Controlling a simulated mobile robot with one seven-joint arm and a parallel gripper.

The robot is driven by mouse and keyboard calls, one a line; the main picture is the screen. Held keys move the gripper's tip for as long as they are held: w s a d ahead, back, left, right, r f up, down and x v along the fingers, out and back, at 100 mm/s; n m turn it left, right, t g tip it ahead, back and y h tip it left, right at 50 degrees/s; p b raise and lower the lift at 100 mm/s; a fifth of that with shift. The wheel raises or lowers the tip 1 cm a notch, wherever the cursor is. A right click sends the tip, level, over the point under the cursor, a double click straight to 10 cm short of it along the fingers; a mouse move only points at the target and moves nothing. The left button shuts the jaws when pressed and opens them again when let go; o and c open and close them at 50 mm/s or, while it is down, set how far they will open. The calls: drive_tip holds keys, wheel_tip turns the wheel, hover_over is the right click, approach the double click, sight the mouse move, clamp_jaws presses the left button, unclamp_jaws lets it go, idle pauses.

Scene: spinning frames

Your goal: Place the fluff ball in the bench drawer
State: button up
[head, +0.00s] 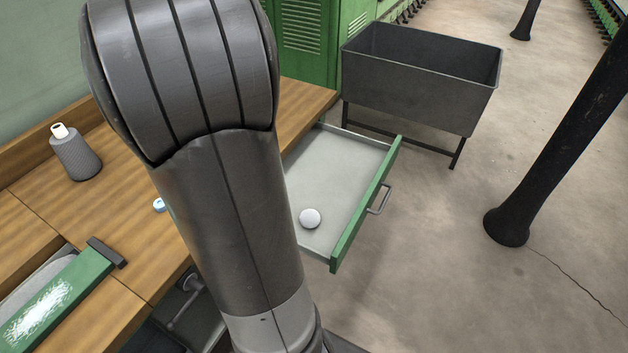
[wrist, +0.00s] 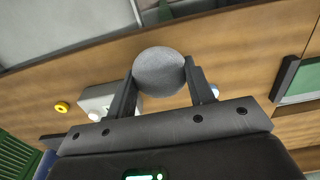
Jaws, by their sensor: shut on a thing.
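A round grey ball (wrist: 158,71), which looks like the fluff ball, is held between the two fingers of my gripper (wrist: 159,80) in the wrist view. My gripper is shut on it, above the wooden bench near its edge. My arm hides the gripper and held ball in the head view. The bench drawer (head: 347,170) is pulled open, with a green front and a pale grey inside. A small white round thing (head: 310,218) lies in it near the front corner. A pale surface, perhaps the drawer, shows at the wrist view's top left.
A small blue-white disc (head: 158,205) lies close to my arm. A dark metal bin (head: 420,85) stands beyond the drawer; a black post (head: 560,140) is at right.

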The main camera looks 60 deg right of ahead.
drive_tip(key=s+d+f+m, duration=0.2)
drive_tip(key=s+d+m, duration=0.15)
drive_tip(key=d, duration=0.45)
drive_tip(key=s+d+f+m, duration=0.3)
drive_tip(key=s+d, duration=0.1)
drive_tip(key=d, duration=0.3)
drive_tip(key=m, duration=0.7)
hover_over(343, 196)
wheel_tip(343, 196, down, 10)
drive_tip(key=shift+f, duration=2.6)
drive_tip(key=shift+f, duration=0.1)
drive_tip(key=o, duration=0.9)
drive_tip(key=shift+o, duration=0.2)
wheel_tip(343, 196, up, 12)
